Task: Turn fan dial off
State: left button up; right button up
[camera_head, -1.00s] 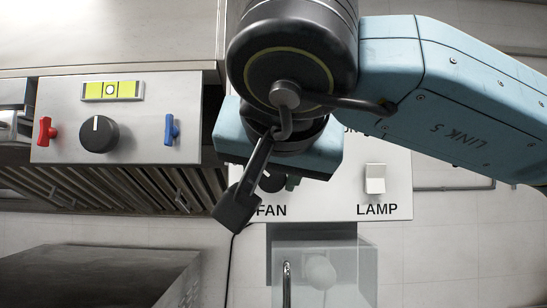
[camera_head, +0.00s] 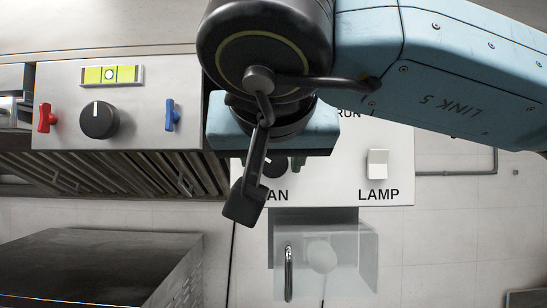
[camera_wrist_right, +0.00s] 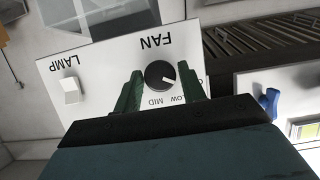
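The fan dial (camera_wrist_right: 160,75) is a round black knob with a white pointer mark, on a white panel (camera_wrist_right: 104,68) lettered FAN and LAMP. In the right wrist view it sits between the two green fingers of my right gripper (camera_wrist_right: 160,92), with a gap on each side. The pointer is toward the lower right there, near the LOW and MID lettering. In the head view the dial (camera_head: 275,167) is partly hidden behind my right arm and gripper (camera_head: 270,163). My left gripper is not in view.
A white lamp switch (camera_head: 377,164) is right of the dial. A hood panel at left carries a black knob (camera_head: 99,120), a red handle (camera_head: 47,118) and a blue handle (camera_head: 171,115). A clear box (camera_head: 345,262) is below the panel.

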jog(key=shift+o, duration=1.3)
jog(key=shift+s, duration=0.1)
jog(key=shift+s+r, duration=0.15)
jog(key=shift+s, duration=0.2)
jog(key=b+v, duration=0.3)
jog(key=v, duration=0.9)
jog(key=shift+s+r, duration=0.15)
jog(key=shift+s, duration=0.05)
